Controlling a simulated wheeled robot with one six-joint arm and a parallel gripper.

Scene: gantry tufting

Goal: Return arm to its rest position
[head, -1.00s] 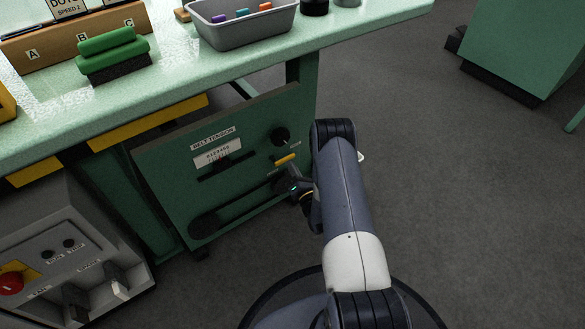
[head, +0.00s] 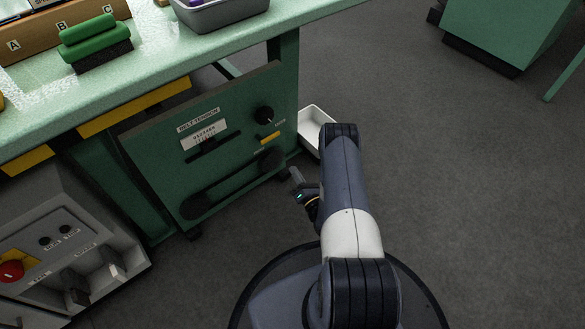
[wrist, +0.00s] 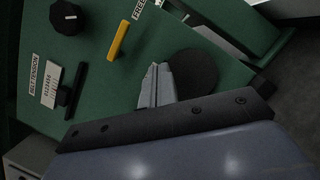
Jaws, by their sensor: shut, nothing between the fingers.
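My gripper (head: 296,178) is partly visible in the head view, beside my forearm and just in front of the lower right of the green belt tension panel (head: 158,156). Its fingers look closed and empty. In the wrist view the grey fingers (wrist: 156,88) sit together, in front of the panel and next to a dark round disc (wrist: 193,80). My arm reaches forward and down from my base. The panel carries a black knob (head: 264,115), a yellow lever (head: 269,138) and a slotted scale label.
The green bench top (head: 200,50) overhangs the panel; a green-handled brush (head: 93,42) and a grey bin (head: 222,16) stand on it. A grey control box (head: 60,255) is at lower left. A white tray (head: 311,117) lies beyond my arm.

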